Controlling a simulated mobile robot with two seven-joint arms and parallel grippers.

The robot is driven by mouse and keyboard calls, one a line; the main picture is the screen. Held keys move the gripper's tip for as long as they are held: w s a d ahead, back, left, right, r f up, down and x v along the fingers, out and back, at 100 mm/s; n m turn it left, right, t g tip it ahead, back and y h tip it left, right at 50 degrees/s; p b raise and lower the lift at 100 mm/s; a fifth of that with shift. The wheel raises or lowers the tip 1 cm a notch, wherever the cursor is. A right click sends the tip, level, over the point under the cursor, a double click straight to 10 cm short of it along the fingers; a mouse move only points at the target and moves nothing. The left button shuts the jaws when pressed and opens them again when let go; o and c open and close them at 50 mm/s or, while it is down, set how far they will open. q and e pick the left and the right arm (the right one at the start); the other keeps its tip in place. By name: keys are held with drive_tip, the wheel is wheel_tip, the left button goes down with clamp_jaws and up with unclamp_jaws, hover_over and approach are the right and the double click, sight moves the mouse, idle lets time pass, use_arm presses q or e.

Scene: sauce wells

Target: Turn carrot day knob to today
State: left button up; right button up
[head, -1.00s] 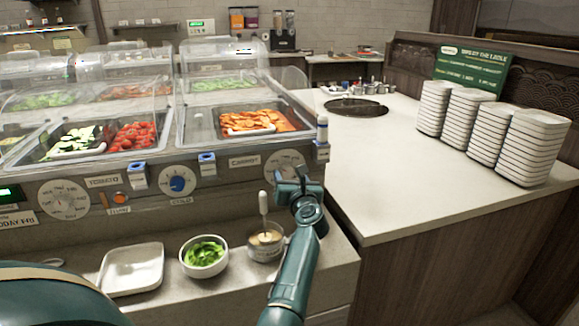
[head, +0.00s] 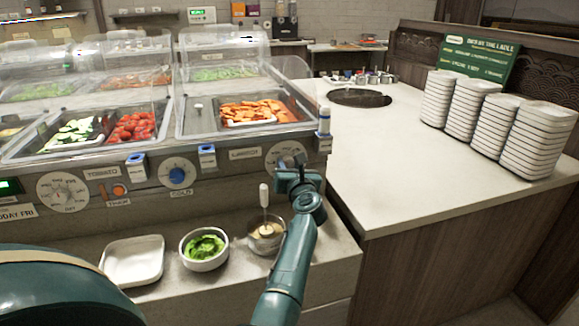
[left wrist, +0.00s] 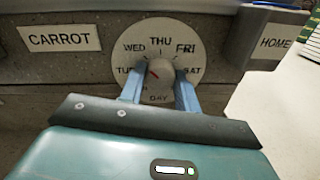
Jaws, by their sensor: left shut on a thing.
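The carrot day dial (left wrist: 160,40) is a white disc with day names on the grey counter front. The CARROT label (left wrist: 59,38) is on its left; the dial also shows partly in the head view (head: 284,151). My left gripper (left wrist: 160,84) has its two blue fingers on either side of the small round grey knob (left wrist: 161,70) at the dial's centre, and is shut on it. A red mark sits on the knob's upper left, towards TUE and WED. In the head view my left gripper (head: 291,165) hides part of the dial. A sign (head: 17,213) reads TODAY FRI.
A bowl of greens (head: 204,249) and an empty white plate (head: 132,262) are on the shelf. A HOME label (left wrist: 272,42) is right of the dial. Stacked plates (head: 530,142) stand on the right counter.

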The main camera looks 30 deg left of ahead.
use_arm(q)
drive_tip(key=shift+c, duration=0.8)
drive_tip(key=shift+r, duration=0.1)
